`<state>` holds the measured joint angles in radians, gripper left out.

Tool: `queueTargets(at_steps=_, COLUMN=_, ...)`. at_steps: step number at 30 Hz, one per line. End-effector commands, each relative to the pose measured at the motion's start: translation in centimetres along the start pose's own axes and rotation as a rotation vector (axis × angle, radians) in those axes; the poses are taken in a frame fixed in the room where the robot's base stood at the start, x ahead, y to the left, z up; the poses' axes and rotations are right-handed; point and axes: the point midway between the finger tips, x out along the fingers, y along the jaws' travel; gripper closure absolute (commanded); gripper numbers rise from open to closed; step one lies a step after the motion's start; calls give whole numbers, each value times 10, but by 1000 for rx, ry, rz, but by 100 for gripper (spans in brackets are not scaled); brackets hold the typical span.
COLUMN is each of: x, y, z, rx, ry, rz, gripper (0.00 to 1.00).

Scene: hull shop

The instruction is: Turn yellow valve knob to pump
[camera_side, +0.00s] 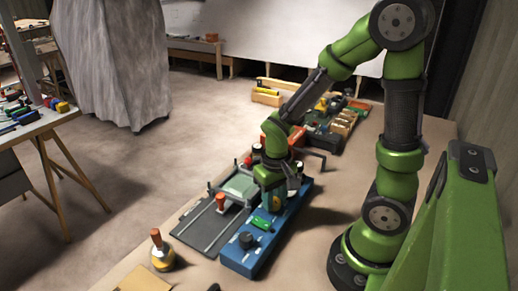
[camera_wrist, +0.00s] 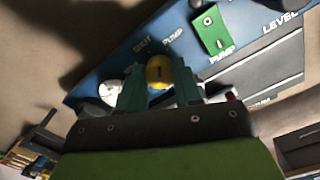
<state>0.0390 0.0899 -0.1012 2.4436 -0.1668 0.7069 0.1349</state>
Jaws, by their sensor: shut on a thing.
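The yellow valve knob (camera_wrist: 158,71) sits on the blue panel (camera_wrist: 105,62), with a small dark mark on its face. The words SHUT and PUMP are printed beside it, SHUT to the left and PUMP to the right. My gripper (camera_wrist: 159,84) is shut on the knob, one finger on each side. In the side view the blue panel (camera_side: 238,259) lies on the bench under my gripper, and the yellow knob (camera_side: 276,203) shows only in part. I cannot tell exactly which word the mark points to.
A green switch (camera_wrist: 211,30) sits on the panel near the knob, and a white knob (camera_wrist: 110,90) is close to the left finger. A dark knob (camera_side: 246,240) stands on the panel's near end. A grey tray (camera_side: 205,232) lies beside it, and a brass piece with an orange top (camera_side: 161,256) stands nearby.

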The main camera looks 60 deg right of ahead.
Motion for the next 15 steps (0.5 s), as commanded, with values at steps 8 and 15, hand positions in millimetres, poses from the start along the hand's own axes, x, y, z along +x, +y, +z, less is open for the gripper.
queueTargets(at_steps=8, x=-1, y=0, z=0, rx=236, ry=0, rz=-1, gripper=97)
queueTargets(at_steps=15, x=-1, y=0, z=0, rx=375, ry=0, rz=-1, gripper=97)
